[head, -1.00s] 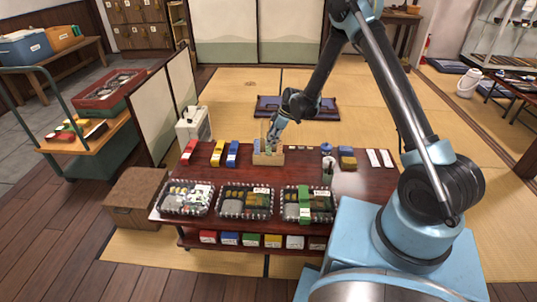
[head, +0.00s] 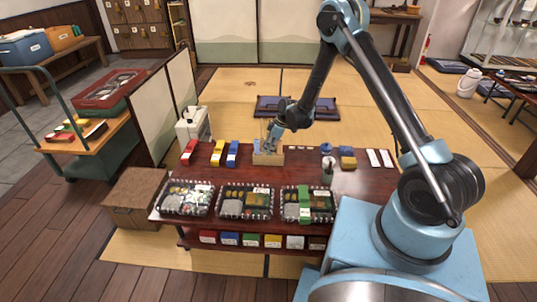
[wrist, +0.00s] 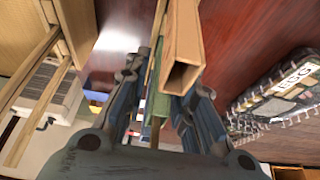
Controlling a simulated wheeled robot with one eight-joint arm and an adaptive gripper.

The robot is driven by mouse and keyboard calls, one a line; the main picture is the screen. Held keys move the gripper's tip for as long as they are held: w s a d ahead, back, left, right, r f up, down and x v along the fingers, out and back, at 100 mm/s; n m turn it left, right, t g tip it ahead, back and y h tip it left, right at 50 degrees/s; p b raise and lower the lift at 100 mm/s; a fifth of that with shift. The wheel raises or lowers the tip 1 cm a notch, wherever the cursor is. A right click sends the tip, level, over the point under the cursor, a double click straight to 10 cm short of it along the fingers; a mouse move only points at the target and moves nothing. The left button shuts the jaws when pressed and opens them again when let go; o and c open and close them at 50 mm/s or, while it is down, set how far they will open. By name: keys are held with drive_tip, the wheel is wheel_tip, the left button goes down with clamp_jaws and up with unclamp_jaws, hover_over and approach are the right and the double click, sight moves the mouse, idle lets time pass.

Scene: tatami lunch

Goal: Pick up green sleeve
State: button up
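My gripper (wrist: 168,85) is low over the wooden holder (head: 268,159) at the back middle of the dark red table; the head view shows the gripper (head: 270,143) there too. In the wrist view its fingers stand apart on both sides of a narrow green sleeve (wrist: 158,103) and a tan hollow sleeve (wrist: 184,77). The green one is nearer the left finger. I see no clear grip on either. Another green band (head: 304,203) wraps the right lunch tray (head: 322,217) at the front of the table.
Two more lunch trays, left (head: 185,213) and middle (head: 244,217), line the front edge. Red, yellow and blue packs stand left of the holder. A cup (head: 327,173) and a blue roll (head: 326,147) stand to the right. An "EGG" tray (wrist: 280,95) shows in the wrist view.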

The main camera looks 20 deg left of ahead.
drive_tip(key=c, duration=0.3)
